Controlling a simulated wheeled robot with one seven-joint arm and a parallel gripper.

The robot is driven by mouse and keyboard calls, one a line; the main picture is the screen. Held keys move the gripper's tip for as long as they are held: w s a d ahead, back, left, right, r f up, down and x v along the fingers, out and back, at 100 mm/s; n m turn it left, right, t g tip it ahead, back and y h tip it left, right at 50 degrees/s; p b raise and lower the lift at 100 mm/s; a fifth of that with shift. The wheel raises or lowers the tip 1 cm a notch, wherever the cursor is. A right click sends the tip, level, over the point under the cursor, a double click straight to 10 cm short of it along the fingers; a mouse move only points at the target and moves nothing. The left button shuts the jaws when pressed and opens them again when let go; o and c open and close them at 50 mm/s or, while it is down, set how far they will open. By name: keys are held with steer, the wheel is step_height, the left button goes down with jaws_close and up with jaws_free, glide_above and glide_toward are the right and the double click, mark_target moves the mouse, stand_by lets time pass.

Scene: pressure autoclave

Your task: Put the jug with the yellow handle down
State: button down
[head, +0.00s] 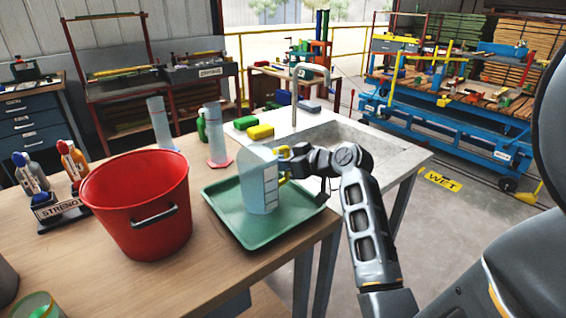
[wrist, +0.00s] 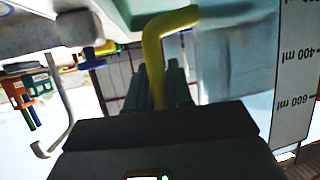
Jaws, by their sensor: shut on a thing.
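The clear pale-blue jug (head: 258,185) with a white scale label is upright over the green tray (head: 246,240) on the wooden table. Its yellow handle (head: 283,176) faces right, toward my arm. My gripper (head: 287,164) is shut on this handle from the right. In the wrist view the yellow handle (wrist: 154,62) passes between the dark fingers of my gripper (wrist: 172,85), with the jug's wall and ml scale (wrist: 296,80) at the right. I cannot tell whether the jug's base touches the tray or hangs just above it.
A red bucket (head: 137,205) stands left of the tray.

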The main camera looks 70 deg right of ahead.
steer(key=shift+f, duration=0.2)
steer(key=c, duration=1)
jaws_free()
steer(key=shift+r, duration=0.1)
steer(key=shift+r, duration=0.2)
steer(key=v, duration=1.2)
steer(key=shift+b, duration=0.35)
